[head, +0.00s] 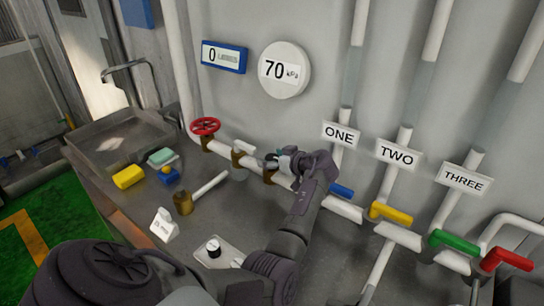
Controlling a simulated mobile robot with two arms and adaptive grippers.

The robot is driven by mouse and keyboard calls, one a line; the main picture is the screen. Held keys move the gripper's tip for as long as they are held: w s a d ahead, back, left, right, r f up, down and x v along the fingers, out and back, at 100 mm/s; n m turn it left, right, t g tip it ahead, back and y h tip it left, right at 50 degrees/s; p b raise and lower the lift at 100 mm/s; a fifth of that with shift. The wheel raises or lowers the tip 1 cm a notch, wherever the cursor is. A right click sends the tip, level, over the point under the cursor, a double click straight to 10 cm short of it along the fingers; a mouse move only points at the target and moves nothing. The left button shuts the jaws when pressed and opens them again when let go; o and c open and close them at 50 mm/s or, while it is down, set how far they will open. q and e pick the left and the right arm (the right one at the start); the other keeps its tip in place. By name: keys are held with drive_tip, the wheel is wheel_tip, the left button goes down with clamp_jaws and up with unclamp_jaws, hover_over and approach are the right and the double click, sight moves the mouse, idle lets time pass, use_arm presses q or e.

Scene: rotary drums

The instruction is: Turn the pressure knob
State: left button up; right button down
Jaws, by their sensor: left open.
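A small black-and-white knob (213,245) sits on a light plate on the grey counter, low in the middle of the head view. I take it to be the pressure knob. A round gauge (286,70) on the wall reads 70 kPa. My left gripper (277,160) is open, beyond the knob and up to its right, at the white pipe by a brass fitting. It is apart from the knob. Whether it touches the fitting is hard to tell. My left forearm passes just right of the knob plate. My right gripper is not in view.
A red valve wheel (205,126) stands on the pipe. Blue, yellow (391,213), green and red handles line the right, under signs ONE, TWO, THREE. A small white sign (163,225), a yellow sponge (128,177) and a brass cylinder (182,204) stand left. A sink is farther left.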

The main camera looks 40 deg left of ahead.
use_arm(q)
drive_tip(key=c, duration=1.2)
